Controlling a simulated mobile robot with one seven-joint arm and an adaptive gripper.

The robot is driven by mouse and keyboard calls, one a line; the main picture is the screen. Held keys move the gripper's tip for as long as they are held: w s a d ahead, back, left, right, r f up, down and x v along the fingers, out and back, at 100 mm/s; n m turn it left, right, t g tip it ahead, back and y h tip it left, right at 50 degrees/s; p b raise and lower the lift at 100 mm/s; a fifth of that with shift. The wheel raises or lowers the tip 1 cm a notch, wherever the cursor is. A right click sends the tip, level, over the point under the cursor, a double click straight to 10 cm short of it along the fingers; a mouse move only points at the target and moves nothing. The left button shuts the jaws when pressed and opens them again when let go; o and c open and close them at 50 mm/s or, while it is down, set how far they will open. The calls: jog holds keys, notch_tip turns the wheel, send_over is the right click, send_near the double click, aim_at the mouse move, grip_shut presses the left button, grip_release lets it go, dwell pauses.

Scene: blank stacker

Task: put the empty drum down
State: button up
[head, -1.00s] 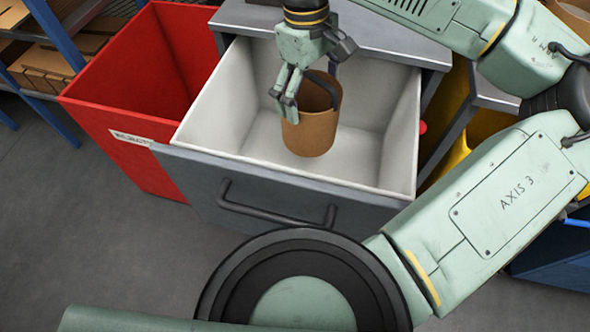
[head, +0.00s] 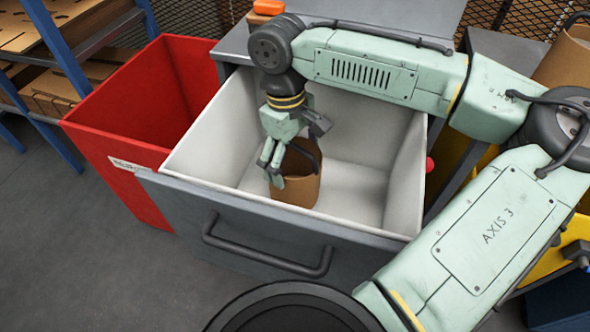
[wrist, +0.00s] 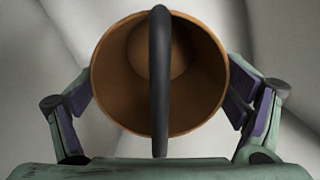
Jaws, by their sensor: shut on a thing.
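The empty drum (head: 300,191) is a brown, open-topped cylinder with a dark arched handle. It is upright inside the open drawer (head: 403,175), which has pale inner walls and a grey front. My gripper (head: 280,162) reaches down into the drawer and is shut on the drum, with its fingers at the drum's sides. In the wrist view I look into the drum (wrist: 112,75), and its inside is bare. The handle (wrist: 158,90) runs across its mouth between my fingers. The drum's base is low in the drawer, but I cannot tell whether it touches the floor.
A red open bin (head: 125,125) stands left of the drawer. A yellow container (head: 553,258) is at the right. Another brown drum (head: 565,62) stands at the upper right. An orange object (head: 269,7) is behind my arm. The drawer floor around the drum looks clear.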

jog(key=shift+f, duration=1.65)
jog(key=shift+f, duration=0.15)
jog(key=o, duration=1.3)
jog(key=shift+o, duration=0.2)
jog(key=r, duration=0.8)
jog(key=w+a+r, duration=0.1)
jog(key=r, duration=0.3)
jog(key=shift+r+p, duration=0.15)
jog(key=shift+p, duration=0.25)
